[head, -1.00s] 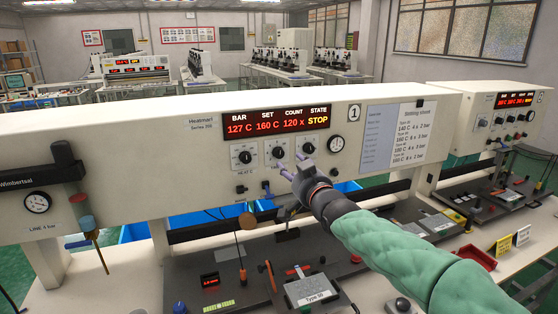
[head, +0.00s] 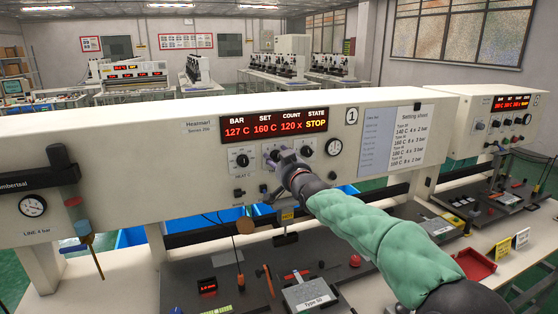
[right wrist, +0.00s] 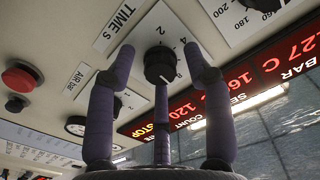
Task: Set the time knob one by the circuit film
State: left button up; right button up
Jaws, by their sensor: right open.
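The time knob (right wrist: 160,65) is black and round, on a white plate marked TIME s, in the right wrist view. A pale mark shows at its lower edge, near the 8; the exact setting is hard to tell. My right gripper (right wrist: 158,58) is open, its purple fingers spread around the knob in the picture; I cannot tell if they touch it. A grey block labelled Type 50 (head: 308,295) lies on the dark bench; the circuit film itself I cannot make out. My left gripper is out of view.
The heat knob (head: 242,160) and air knob (head: 306,150) flank the time knob. A red display (head: 275,123) reads 127 C, 160 C, 120 x, STOP. A setting sheet (head: 392,140) lists types with values. A red button (right wrist: 20,78) projects from the panel.

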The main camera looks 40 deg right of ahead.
grip_shut()
jog(key=shift+f+n+b, duration=0.15)
jog(key=shift+n+b, duration=0.15)
jog(key=shift+b, duration=0.2)
grip_release()
jog(key=v, duration=1.2)
dwell(0.3)
